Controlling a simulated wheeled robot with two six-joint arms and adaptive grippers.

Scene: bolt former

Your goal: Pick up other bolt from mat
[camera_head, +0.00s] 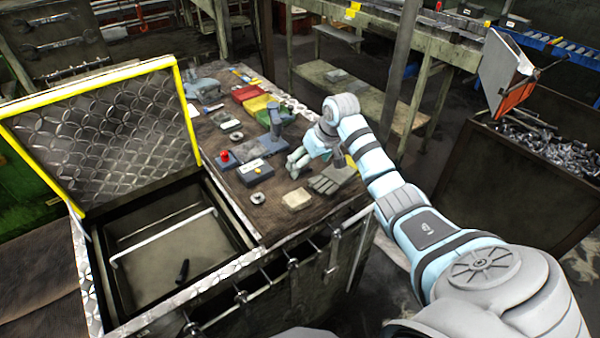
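My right arm reaches in from the right, and its gripper (299,162) is over the brown mat-like cover (220,140) on the bench. The gripper is small and partly behind my wrist; I cannot tell whether it is open or shut, or whether it holds anything. No bolt can be made out on the mat. A short dark bolt-like piece (183,270) lies in the open box (215,292) at the left. My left gripper is not in view.
Near the gripper are a grey glove (332,179), a pale block (297,199), a dark vise-like tool (275,135) and red and yellow bins (250,97). The box's raised lid (110,130) stands at the left. A bin of metal parts (550,150) is at the right.

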